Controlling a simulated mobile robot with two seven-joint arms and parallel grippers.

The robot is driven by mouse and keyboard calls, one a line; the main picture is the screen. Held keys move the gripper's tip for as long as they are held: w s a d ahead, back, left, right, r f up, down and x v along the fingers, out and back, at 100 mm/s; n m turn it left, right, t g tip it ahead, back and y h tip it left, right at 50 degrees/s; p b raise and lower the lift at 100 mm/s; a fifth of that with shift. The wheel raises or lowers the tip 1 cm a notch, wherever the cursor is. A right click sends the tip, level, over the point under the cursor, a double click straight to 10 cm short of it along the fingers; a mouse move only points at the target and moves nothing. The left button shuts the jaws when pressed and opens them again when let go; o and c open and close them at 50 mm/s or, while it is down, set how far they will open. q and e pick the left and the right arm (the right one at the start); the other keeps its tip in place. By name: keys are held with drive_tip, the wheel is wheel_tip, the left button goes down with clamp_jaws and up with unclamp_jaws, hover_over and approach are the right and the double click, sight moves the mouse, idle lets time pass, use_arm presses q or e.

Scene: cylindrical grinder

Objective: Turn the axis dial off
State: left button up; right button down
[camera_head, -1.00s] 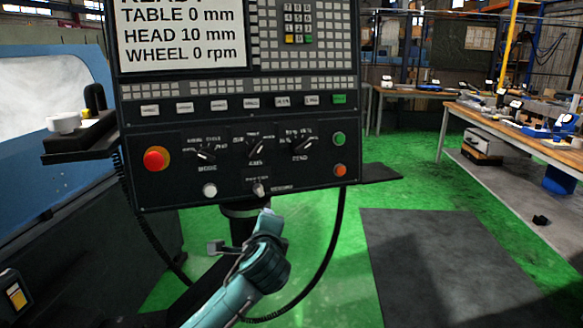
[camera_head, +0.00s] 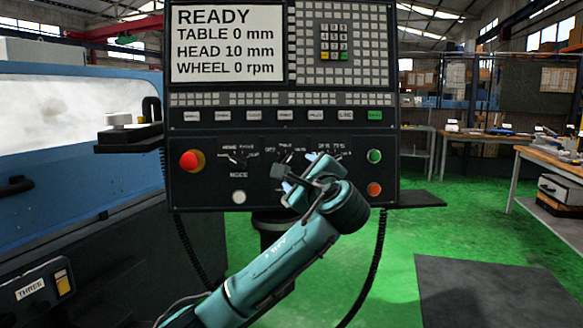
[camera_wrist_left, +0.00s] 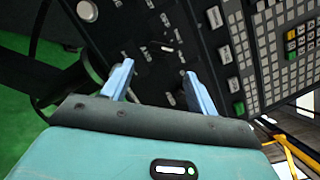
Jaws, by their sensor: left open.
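The axis dial (camera_head: 287,157) is the middle one of three black rotary dials on the lower part of the machine's control panel. My left gripper (camera_head: 303,172) is in front of the panel, over the lower right of this dial, and partly covers the dial row. In the left wrist view the gripper (camera_wrist_left: 160,70) is open and empty, its two light blue fingers apart. A dial that looks like the axis dial (camera_wrist_left: 160,47) lies just beyond the fingertips there. Its exact pointer setting is too small to tell. My right gripper is not in view.
A red emergency button (camera_head: 191,161), a white button (camera_head: 239,197), a green button (camera_head: 374,156) and an orange button (camera_head: 374,189) surround the dials. The screen (camera_head: 227,45) reads READY. A small shelf (camera_head: 128,140) juts out at the left. Workbenches stand at the far right.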

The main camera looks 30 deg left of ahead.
sight(289, 164)
use_arm(q)
drive_tip(key=x, duration=0.7)
drive_tip(key=shift+w+a, duration=0.25)
drive_tip(key=shift+a, duration=0.05)
drive_tip(key=shift+w+a, duration=0.4)
drive_tip(key=shift+c, duration=0.6)
drive_tip(key=c, duration=0.9)
drive_tip(key=shift+o, duration=0.2)
